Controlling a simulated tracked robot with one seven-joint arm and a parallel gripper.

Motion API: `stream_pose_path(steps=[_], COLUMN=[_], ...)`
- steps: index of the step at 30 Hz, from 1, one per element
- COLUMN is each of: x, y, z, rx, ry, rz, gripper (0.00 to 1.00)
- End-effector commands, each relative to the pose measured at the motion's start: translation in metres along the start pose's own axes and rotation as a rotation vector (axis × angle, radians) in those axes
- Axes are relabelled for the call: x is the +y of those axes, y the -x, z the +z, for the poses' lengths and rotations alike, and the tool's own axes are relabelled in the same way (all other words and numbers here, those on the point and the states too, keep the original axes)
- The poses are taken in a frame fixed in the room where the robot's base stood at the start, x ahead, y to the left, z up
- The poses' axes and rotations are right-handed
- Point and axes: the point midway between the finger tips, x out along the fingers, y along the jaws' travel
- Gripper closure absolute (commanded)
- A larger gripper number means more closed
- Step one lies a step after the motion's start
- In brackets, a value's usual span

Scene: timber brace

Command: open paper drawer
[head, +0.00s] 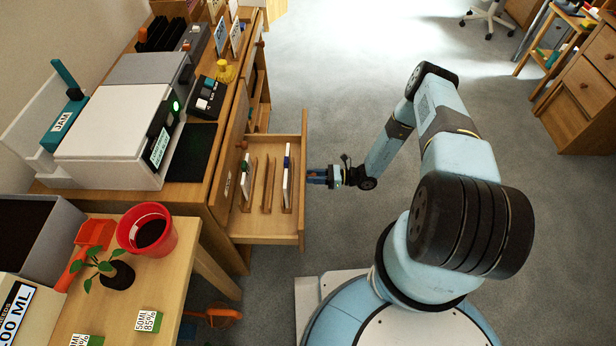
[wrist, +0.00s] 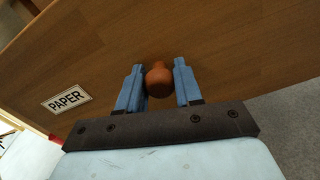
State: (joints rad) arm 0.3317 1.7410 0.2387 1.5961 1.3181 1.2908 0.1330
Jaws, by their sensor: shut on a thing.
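The paper drawer (head: 270,238) is pulled well out of the wooden desk in the head view. Inside it are upright wooden dividers (head: 268,185) with white paper items (head: 288,180) between them. In the wrist view the drawer front (wrist: 225,55) carries a PAPER label (wrist: 66,101) and a round brown knob (wrist: 158,80). My gripper (wrist: 159,88) is shut on the knob, one blue finger on each side. In the head view my gripper (head: 318,177) is at the outer face of the drawer front.
A printer (head: 115,125) with a JAM label stands on the desk. A lower table (head: 185,255) at the front left holds a red pot (head: 147,230) and a small plant (head: 112,270). Grey floor (head: 300,75) is clear beyond the arm. A wooden cabinet (head: 590,95) stands far right.

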Motion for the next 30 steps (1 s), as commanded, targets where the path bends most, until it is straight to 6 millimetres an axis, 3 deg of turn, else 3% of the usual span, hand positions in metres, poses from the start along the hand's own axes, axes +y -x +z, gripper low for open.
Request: stream_pose_path(steps=[13,14,15,21,30], x=[-0.0037,-0.0037,-0.0035,-0.0019,-0.0012], y=[0.0033,0.0033,0.0032,0.0026,0.0061], z=[0.0010,0.0010,0.0010,0.0006,0.0003], rx=[0.001,0.001,0.001,0.001,0.000], ry=[0.005,0.005,0.004,0.003,0.001], rz=[-0.006,-0.006,-0.006,-0.003,-0.002], gripper=[1.00,0.62,0.58,0.42,0.42])
